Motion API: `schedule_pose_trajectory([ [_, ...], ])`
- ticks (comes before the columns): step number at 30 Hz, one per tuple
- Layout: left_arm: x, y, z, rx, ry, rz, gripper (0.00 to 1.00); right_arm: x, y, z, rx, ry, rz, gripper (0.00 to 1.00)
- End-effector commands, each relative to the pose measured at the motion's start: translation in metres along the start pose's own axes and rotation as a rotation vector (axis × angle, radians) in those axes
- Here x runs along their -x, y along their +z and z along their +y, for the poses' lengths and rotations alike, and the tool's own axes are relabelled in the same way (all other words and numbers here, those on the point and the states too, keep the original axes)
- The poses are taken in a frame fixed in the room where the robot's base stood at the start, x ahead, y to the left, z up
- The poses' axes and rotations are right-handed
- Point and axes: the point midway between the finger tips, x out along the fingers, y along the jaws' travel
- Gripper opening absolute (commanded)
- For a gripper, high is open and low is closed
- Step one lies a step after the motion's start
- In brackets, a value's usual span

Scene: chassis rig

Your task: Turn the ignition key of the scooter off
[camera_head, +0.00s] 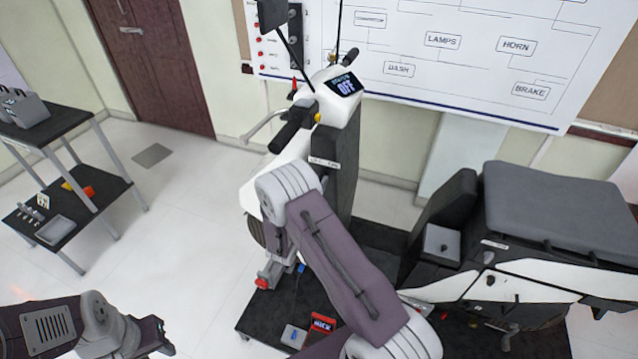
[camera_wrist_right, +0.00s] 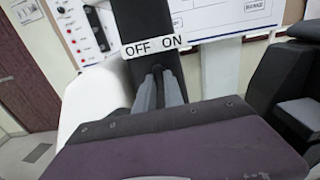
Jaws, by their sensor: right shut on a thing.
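The white scooter (camera_head: 334,100) stands in the middle of the head view. In the head view my right arm covers this spot. My left gripper (camera_head: 160,337) is at the lower left, away from the scooter.
A dark seat (camera_head: 560,215) on the scooter's rear body is at the right. A two-level cart (camera_head: 70,205) with small parts stands at the left. A wiring board (camera_head: 450,50) hangs behind. The floor between cart and scooter is clear.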

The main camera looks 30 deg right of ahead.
Motion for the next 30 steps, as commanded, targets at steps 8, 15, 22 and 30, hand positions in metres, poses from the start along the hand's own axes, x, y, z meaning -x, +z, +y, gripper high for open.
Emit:
schedule_pose_trajectory([
  [8, 0.0, 0.0, 0.0, 0.0, 0.0, 0.0, 0.36, 0.0, 0.002, 0.0, 0.002, 0.0, -0.004, 0.0],
  [15, 0.0, 0.0, 0.0, 0.0, 0.0, 0.0, 0.36, 0.0, 0.001, 0.0, 0.001, 0.0, -0.003, 0.35],
  [22, -0.001, 0.0, 0.0, 0.0, 0.0, 0.0, 0.36, 0.002, 0.0, 0.0, 0.001, 0.001, -0.002, 0.35],
  [30, -0.016, 0.002, 0.0, 0.0, 0.0, 0.0, 0.36, 0.056, -0.002, 0.002, 0.001, 0.006, -0.003, 0.35],
])
